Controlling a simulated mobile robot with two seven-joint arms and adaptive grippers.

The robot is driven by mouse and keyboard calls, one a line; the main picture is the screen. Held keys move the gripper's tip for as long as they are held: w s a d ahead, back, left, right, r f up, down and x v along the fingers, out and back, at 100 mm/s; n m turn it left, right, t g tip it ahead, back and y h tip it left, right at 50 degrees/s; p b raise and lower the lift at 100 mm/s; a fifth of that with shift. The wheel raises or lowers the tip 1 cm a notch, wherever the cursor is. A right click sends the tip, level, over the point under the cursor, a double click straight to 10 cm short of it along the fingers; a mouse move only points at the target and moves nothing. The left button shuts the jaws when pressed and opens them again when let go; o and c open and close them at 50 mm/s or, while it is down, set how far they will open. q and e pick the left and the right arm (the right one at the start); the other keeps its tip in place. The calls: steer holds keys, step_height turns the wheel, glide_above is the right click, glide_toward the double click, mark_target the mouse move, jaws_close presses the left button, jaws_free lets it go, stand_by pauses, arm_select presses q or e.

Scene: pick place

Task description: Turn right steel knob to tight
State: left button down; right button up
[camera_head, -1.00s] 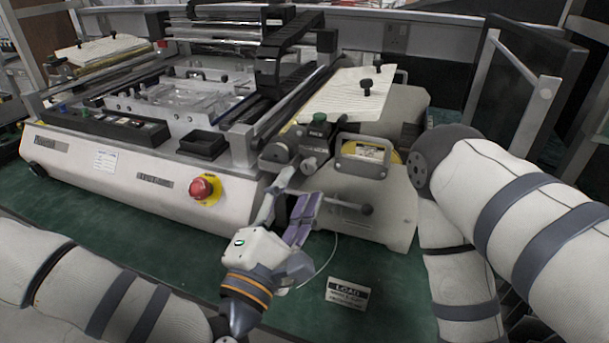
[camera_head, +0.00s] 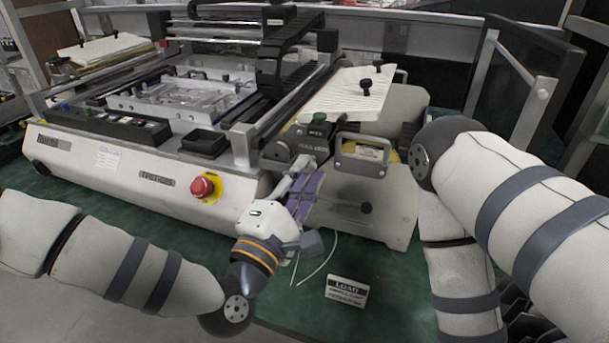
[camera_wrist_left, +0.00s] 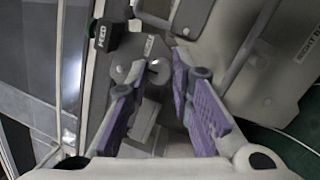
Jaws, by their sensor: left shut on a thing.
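My left gripper (camera_head: 305,186), with purple finger pads, reaches from below to the front of the roller unit (camera_head: 288,146) on the machine's right side. In the left wrist view its two fingers (camera_wrist_left: 160,82) stand on either side of a small round steel knob (camera_wrist_left: 158,70) and are shut on it. The gap between the pads widens toward the palm. In the head view the fingers and the unit hide this knob. The knob's turning angle cannot be told. My right arm shows at the right; its gripper is out of view.
A black knob on a rod (camera_head: 366,208) and a grey handle (camera_head: 362,158) lie right of the gripper. A red stop button (camera_head: 203,187) is to its left. A LOAD card (camera_head: 346,291) stands on the green table (camera_head: 300,318). A thin white cable lies nearby.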

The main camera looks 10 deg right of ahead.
arm_select(q)
steer(key=shift+m+g, duration=0.3)
steer(key=shift+m, duration=0.6)
steer(key=c, duration=1.4)
jaws_free()
steer(key=shift+c, duration=0.2)
steer(key=shift+a, duration=0.1)
